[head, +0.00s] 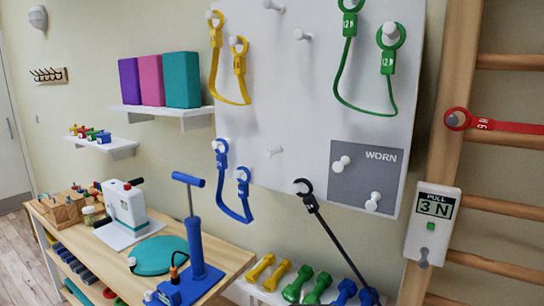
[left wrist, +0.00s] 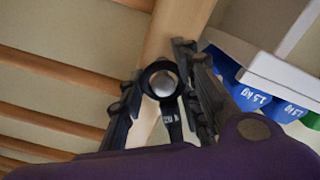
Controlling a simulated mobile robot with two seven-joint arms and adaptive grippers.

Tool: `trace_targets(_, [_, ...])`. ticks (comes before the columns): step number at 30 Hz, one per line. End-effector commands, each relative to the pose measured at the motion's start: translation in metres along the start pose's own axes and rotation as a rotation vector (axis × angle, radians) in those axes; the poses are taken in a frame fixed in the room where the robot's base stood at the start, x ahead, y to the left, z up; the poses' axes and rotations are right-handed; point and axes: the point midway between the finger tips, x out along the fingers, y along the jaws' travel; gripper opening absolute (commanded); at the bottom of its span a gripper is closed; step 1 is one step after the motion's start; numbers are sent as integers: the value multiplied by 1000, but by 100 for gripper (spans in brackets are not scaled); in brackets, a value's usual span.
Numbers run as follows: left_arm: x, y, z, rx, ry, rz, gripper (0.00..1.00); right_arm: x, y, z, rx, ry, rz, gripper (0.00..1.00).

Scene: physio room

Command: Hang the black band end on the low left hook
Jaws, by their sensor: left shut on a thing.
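The black band (head: 335,237) runs from a black ring (head: 303,187) at the lower edge of the white board down to the right, toward the foot of the wooden post. Its lower end is cut off in the head view. In the left wrist view my left gripper (left wrist: 160,78) is shut on the black band end (left wrist: 171,122), a ring with a labelled tab between the fingers. A round grey knob (left wrist: 163,83) shows inside the ring, in front of the post (left wrist: 178,30). I cannot tell whether the ring is around it or only in front. My right gripper is not in view.
Dumbbells stand on a low shelf (left wrist: 262,68) close to the gripper. Wooden bars (head: 500,208) join the post. A pull gauge (head: 433,222) is on the post. Blue, yellow and green bands hang on the white board (head: 310,95). A table (head: 215,255) with a blue pump stands left.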

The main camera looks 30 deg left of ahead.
Motion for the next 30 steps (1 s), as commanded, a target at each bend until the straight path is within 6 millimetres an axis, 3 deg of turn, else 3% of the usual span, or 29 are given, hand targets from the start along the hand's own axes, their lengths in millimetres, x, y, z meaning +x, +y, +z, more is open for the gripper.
trace_targets(8, [-1, 0, 2, 0, -6, 0, 0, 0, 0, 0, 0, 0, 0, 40])
trace_targets(9, [-1, 0, 2, 0, -6, 0, 36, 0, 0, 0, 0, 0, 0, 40])
trace_targets(13, [-1, 0, 2, 0, -5, 0, 53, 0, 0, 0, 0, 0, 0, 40])
trace_targets(30, [0, 0, 0, 0, -1, 0, 59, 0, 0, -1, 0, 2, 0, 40])
